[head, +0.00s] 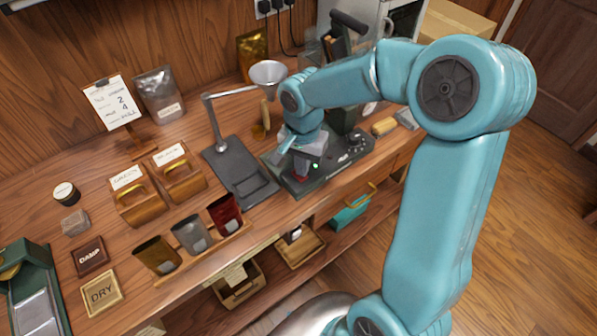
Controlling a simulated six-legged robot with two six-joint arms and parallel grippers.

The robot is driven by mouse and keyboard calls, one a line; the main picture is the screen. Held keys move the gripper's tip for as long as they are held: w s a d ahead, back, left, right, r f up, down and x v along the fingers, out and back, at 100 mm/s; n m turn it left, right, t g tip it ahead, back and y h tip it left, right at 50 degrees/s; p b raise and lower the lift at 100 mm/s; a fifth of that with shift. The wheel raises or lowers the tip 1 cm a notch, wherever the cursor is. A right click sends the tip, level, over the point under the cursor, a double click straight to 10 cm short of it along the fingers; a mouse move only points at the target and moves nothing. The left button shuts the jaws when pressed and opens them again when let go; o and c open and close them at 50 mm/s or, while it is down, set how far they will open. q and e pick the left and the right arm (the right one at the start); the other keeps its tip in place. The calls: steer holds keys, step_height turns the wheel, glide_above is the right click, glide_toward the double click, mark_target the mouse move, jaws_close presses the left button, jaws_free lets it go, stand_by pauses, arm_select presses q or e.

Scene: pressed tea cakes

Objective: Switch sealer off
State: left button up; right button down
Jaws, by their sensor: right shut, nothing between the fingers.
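The sealer (345,158) appears to be the dark green machine with a low base near the front edge of the bench, right of centre. A dark knob and pale lettering show on its top, and a small green light shows beside my gripper. My right gripper (300,172) points down over the left part of the base, shut and empty. A small red part shows at its fingertips; whether the fingers touch it, I cannot tell. My wrist hides part of the machine, and the switch position cannot be made out. My left gripper is not in view.
A funnel stand (225,165) stands close left of the sealer. Wooden boxes (180,175) and a rack of pouches (190,235) are further left. A shelf with trays (300,245) runs below the bench.

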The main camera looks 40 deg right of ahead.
steer(key=shift+f+b, duration=0.95)
steer(key=shift+f, duration=0.1)
stand_by(0.4)
steer(key=shift+r, duration=0.2)
steer(key=shift+r+p, duration=1.2)
steer(key=shift+r, duration=0.3)
step_height(320, 180, up, 3)
steer(key=shift+f+p, duration=0.1)
steer(key=shift+p, duration=0.95)
steer(key=shift+r+p, duration=0.3)
steer(key=shift+r, duration=0.25)
steer(key=shift+f, duration=0.1)
steer(key=shift+s, duration=0.1)
